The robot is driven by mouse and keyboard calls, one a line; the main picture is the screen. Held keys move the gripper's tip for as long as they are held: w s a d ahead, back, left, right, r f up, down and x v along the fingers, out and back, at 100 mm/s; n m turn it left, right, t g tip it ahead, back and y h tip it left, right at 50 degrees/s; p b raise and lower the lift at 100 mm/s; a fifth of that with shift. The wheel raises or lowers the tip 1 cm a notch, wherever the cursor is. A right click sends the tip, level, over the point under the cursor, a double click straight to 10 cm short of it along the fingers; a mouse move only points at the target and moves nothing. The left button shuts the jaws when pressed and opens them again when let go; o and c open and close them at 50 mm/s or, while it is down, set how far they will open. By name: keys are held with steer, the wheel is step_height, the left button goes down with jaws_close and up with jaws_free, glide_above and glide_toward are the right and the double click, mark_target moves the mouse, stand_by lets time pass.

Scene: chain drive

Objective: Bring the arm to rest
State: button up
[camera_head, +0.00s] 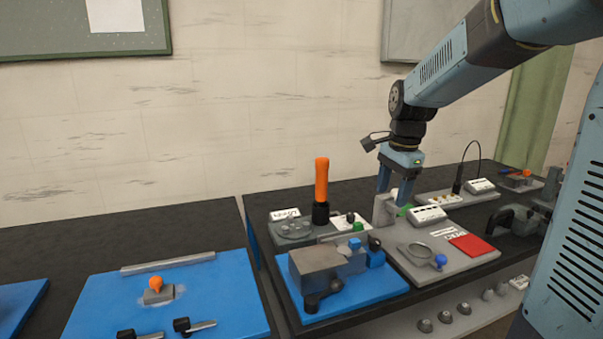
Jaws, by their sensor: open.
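My gripper (396,190) hangs from the wrist and points down over the middle right of the dark bench. Its fingers are open, one on each side of a grey upright block (384,210) at the back of a grey plate. I cannot tell whether they touch it. My arm reaches in from the upper right. The grey plate (470,262) carries a ring, a blue knob (440,260) and a red square (473,245).
Left of my gripper stand an orange-handled tool (321,182) and a grey box on a blue base (355,300). A blue board (225,315) lies at left. Small devices and a black cable (465,165) stand at right. The air above the left bench is free.

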steer(key=s+r+n+t, duration=0.1)
steer(key=s+n+t, duration=0.1)
steer(key=s+n, duration=0.4)
steer(key=s+r+n+t, duration=0.2)
steer(key=s+n, duration=0.5)
steer(key=s, duration=0.9)
steer(key=shift+h, duration=0.3)
